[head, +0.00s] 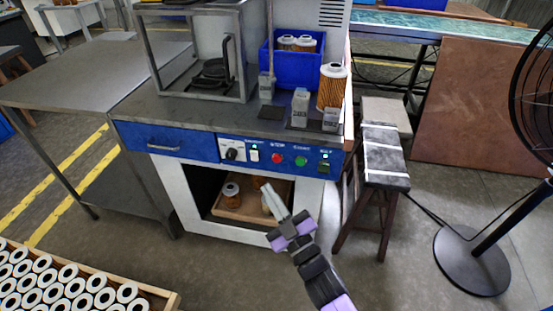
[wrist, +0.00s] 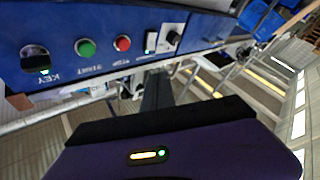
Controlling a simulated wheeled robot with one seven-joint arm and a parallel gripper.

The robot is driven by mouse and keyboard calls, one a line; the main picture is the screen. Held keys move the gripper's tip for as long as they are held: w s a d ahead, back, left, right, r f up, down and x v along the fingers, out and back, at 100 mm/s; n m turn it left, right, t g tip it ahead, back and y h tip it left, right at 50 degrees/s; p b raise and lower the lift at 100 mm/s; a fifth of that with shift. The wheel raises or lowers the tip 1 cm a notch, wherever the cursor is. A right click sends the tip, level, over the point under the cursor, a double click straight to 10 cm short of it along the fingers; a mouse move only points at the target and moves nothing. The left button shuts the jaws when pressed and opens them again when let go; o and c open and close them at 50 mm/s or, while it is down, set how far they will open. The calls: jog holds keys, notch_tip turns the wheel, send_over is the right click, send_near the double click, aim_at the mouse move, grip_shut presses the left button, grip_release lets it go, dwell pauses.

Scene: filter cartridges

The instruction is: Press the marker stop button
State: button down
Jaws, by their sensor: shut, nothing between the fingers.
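The red button (head: 277,159) sits on the blue front panel (head: 215,150) of the marking machine, with a green button (head: 301,161) to its right. In the wrist view the panel appears turned over, with the red button (wrist: 122,43) to the right of the green button (wrist: 85,47). The lettering by the green one seems to read START; that by the red one is too small to read surely. My gripper (head: 268,188) is shut and empty. Its tips show just below the panel in the head view, apart from the red button. The wrist view shows the closed fingers (wrist: 157,90) below the buttons.
A dial switch (head: 232,152) and a white rocker switch (head: 254,155) are left of the red button; a key slot (head: 324,167) is right. Below is an open compartment with a wooden tray (head: 235,212). A stool (head: 385,155) and fan (head: 480,255) stand right.

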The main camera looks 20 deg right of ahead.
jog(key=w+d+p, duration=0.1)
jog(key=w+d, duration=0.3)
jog(key=w, duration=0.2)
jog(key=shift+d, duration=0.2)
jog(key=shift+w, duration=0.15)
dwell(1.9)
jog(key=shift+w+d, duration=0.25)
jog(key=shift+w+d, duration=0.2)
jog(key=shift+w, duration=0.1)
dwell(0.7)
dwell(0.3)
jog(key=shift+s+a, duration=0.45)
jog(key=shift+s, duration=0.2)
jog(key=shift+s+a, duration=0.75)
jog(key=shift+s, duration=0.3)
jog(key=shift+s+a, duration=0.75)
jog(key=shift+s, duration=0.25)
jog(key=shift+d, duration=0.1)
